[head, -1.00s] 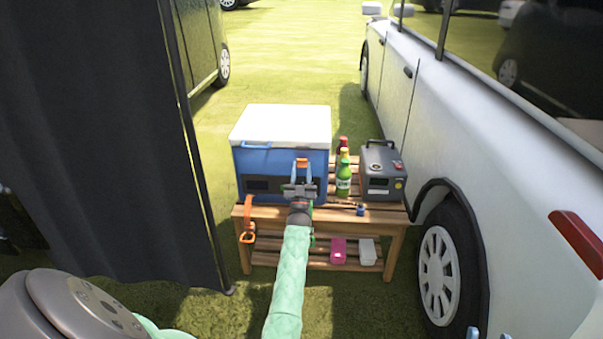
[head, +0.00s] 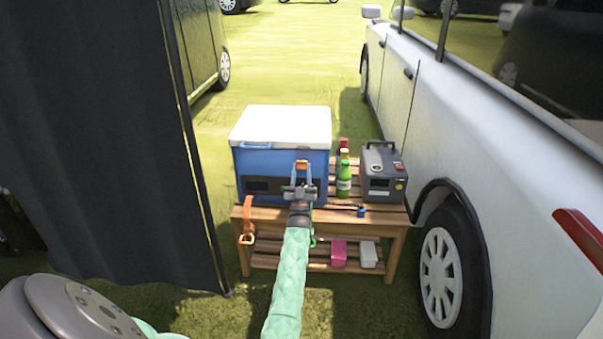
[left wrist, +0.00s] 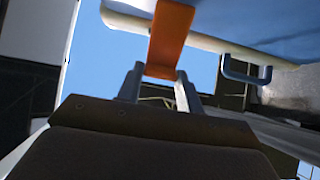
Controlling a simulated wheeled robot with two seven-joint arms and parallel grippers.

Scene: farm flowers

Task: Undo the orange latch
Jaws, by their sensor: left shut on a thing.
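The blue cooler (head: 280,178) with a white lid (head: 282,125) stands closed on a wooden slatted table. The orange latch (head: 302,163) is at the front, just under the lid edge. In the left wrist view the orange latch (left wrist: 170,38) reaches down between my fingertips. My left gripper (head: 301,186) is at the cooler's front and shut on the latch's lower end; its fingers also show in the left wrist view (left wrist: 160,74). My right gripper is not in view.
The wooden table (head: 330,215) also holds bottles (head: 344,180) and a grey power box (head: 383,175). An orange strap (head: 247,222) hangs at its front left. A dark curtain (head: 100,140) is on the left and a white car (head: 480,170) on the right.

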